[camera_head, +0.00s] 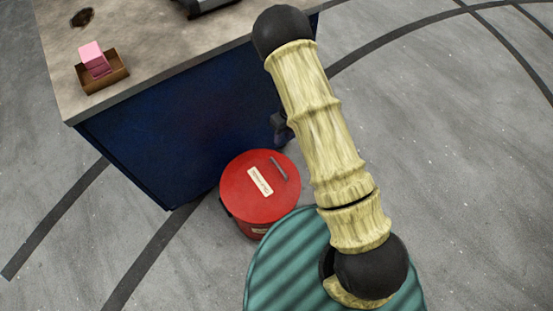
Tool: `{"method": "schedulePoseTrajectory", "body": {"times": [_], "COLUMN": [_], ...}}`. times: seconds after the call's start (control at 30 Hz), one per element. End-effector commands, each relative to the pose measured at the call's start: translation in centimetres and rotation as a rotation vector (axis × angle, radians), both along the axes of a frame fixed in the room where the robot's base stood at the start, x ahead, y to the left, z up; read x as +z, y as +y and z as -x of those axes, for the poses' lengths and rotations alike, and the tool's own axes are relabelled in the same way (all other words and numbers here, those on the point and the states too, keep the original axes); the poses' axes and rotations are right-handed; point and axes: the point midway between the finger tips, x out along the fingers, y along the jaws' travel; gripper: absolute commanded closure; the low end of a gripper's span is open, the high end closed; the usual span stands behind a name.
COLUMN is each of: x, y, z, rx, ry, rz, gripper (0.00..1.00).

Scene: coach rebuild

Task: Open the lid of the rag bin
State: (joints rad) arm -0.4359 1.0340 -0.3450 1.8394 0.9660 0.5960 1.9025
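The rag bin (241,222) is a red round bin standing on the floor beside the workbench. Its red lid (240,183) lies flat and closed on top. A dark bar handle (279,168) and a pale label (260,181) are on the lid. My arm crosses the picture to the right of the bin. A small dark part (281,129) shows between my arm and the bench, just above the bin; it may be part of my gripper. Its fingers cannot be made out, and my arm hides what lies behind it.
The workbench (170,75) has a blue side close to the bin. On it are a pink block (94,59) in a brown tray (104,78), a dark scrap (82,17) and a dark object (207,5) at the back. The grey floor (460,170) at right is clear.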

Motion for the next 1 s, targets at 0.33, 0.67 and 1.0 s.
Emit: {"method": "schedulePoseTrajectory", "body": {"times": [0.33, 0.67, 1.0], "x": [-6.4, -11.9, -13.8], "y": [1.0, 1.9, 2.3], "z": [0.8, 1.3, 1.5], "rx": [0.001, 0.001, 0.001], "ry": [0.003, 0.001, 0.0], "rz": [0.001, 0.001, 0.0], "gripper": [0.68, 0.68, 0.68]}}
